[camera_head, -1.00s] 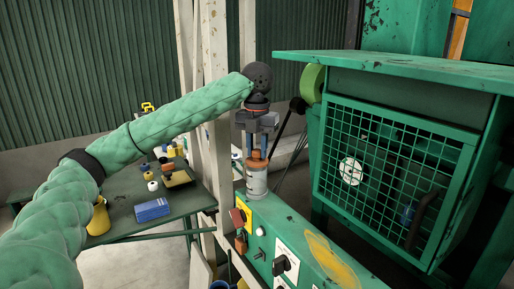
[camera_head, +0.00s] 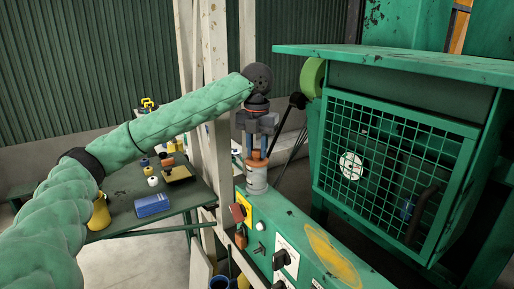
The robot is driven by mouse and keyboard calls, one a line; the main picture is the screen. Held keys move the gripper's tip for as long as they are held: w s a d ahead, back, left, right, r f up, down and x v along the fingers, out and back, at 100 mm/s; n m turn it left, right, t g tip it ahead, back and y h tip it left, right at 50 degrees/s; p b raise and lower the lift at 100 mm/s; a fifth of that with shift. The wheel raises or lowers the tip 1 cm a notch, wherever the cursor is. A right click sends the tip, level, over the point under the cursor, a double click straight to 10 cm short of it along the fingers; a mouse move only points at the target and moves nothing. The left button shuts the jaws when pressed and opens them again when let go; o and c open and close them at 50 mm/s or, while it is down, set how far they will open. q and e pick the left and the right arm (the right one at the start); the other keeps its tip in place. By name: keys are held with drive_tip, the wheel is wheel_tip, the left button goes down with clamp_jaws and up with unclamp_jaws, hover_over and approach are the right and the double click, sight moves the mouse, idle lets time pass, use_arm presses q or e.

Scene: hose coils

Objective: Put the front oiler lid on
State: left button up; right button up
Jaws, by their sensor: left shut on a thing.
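My left gripper (camera_head: 256,148) points down from the green-sleeved arm that comes in from the left. It is shut on an orange-brown oiler lid (camera_head: 256,158). The lid is at the top of a pale grey oiler body (camera_head: 256,181), which stands upright on the green machine ledge (camera_head: 289,222). The lid and body look in line; I cannot tell whether the lid is fully seated. The fingers partly hide the lid. My right gripper is not in view.
A green mesh guard (camera_head: 395,180) stands close on the right. A white post (camera_head: 217,120) rises just behind the gripper. Switches and a red-brown box (camera_head: 238,213) sit on the ledge's front face. A table (camera_head: 125,195) with several small items is at the left.

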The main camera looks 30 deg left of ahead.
use_arm(q)
drive_tip(key=o, duration=0.9)
drive_tip(key=shift+o, duration=0.6)
